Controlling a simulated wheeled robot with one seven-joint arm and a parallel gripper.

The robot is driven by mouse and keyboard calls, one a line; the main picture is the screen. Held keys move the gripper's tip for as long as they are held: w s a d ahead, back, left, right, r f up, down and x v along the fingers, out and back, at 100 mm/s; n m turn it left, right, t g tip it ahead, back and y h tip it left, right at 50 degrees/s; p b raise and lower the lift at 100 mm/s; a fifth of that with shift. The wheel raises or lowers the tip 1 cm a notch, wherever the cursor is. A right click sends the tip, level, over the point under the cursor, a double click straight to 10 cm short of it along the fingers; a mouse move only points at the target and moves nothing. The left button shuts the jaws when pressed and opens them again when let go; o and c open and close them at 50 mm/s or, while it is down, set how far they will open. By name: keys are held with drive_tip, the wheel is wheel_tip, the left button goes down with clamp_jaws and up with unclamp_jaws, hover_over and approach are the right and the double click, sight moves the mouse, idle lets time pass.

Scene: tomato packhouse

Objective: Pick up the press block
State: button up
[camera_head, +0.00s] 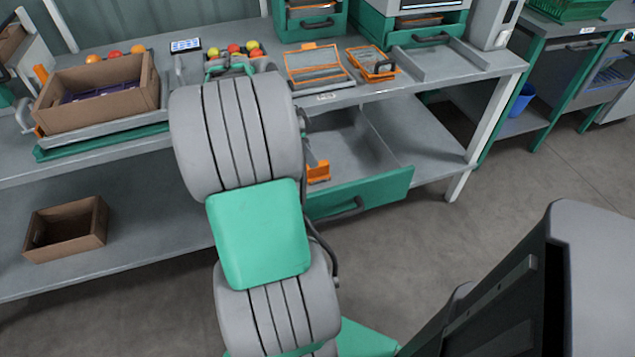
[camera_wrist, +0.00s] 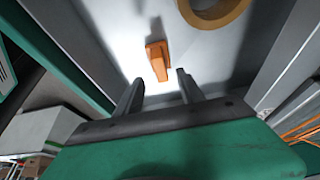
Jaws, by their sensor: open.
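An orange block, the likely press block (camera_wrist: 157,64), lies on the light floor of the open drawer in the wrist view. It is small and longer than it is wide. It appears just beyond my gripper (camera_wrist: 160,88), roughly in line with the gap between the two fingers. The fingers are apart with nothing between them, and no contact with the block shows. In the head view, an orange piece (camera_head: 318,173) shows in the drawer beside my arm; it seems to be the same block. My arm hides my gripper there.
The drawer (camera_head: 385,188) stands pulled out, its walls close around my gripper. A tan ring (camera_wrist: 241,8) lies near the block. Above, the bench holds a cardboard box (camera_head: 120,97), several tomatoes and orange-rimmed trays (camera_head: 372,63). Another box (camera_head: 68,228) sits on the lower shelf.

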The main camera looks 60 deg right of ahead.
sight(317, 172)
drive_tip(key=b+x, duration=0.1)
drive_tip(key=x, duration=0.6)
drive_tip(key=shift+d+r, duration=0.1)
clamp_jaws()
drive_tip(key=shift+r, duration=0.1)
